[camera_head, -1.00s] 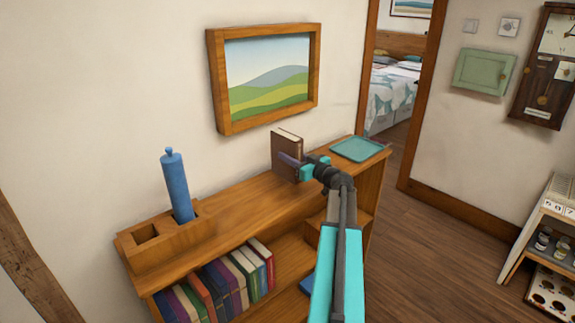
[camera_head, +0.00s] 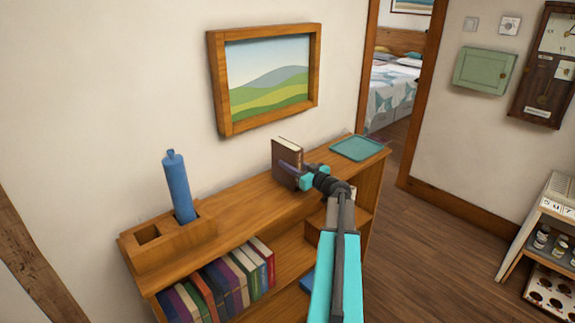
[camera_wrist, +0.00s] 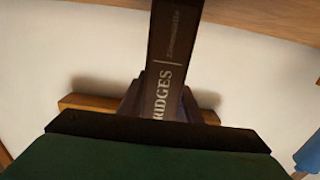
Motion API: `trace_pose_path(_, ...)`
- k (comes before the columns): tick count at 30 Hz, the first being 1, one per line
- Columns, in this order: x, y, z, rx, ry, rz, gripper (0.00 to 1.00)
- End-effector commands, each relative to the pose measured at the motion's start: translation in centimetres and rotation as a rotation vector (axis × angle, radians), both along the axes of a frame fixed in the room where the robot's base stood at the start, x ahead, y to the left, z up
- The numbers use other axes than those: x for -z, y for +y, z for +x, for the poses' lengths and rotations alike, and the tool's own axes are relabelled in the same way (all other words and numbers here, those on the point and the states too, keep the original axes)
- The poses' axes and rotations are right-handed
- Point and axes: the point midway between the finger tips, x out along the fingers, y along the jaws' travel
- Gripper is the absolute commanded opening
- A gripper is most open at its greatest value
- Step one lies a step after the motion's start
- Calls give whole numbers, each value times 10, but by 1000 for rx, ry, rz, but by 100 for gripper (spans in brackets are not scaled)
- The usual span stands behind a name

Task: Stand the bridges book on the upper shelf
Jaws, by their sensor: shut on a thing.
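The dark brown bridges book (camera_head: 284,162) is upright over the top board of the wooden bookcase (camera_head: 240,222), close to the wall. Its spine, lettered "RIDGES" in the visible part, shows in the wrist view (camera_wrist: 168,50). My gripper (camera_head: 295,172) is shut on the book from the spine side; its fingers flank the spine in the wrist view (camera_wrist: 160,105). The book's lower edge is at or very near the board; I cannot tell whether it touches. My gripper hides part of its lower side.
A teal tray (camera_head: 357,148) lies on the board to the right. A wooden holder (camera_head: 150,256) with a blue cylinder (camera_head: 179,187) stands at the left end. Several books (camera_head: 222,283) fill the lower shelf. A framed picture (camera_head: 265,78) hangs above. The board between holder and book is clear.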

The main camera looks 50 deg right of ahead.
Motion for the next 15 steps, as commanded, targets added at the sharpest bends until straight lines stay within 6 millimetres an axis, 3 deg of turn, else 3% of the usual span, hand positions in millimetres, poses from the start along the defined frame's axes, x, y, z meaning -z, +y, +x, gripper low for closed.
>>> trace_pose_path(13, 2, 0, 0, 0, -3, 1, 0)
trace_pose_path(14, 3, 0, 0, 0, 0, 1, 33)
trace_pose_path(15, 2, 0, 0, 0, 0, 1, 40)
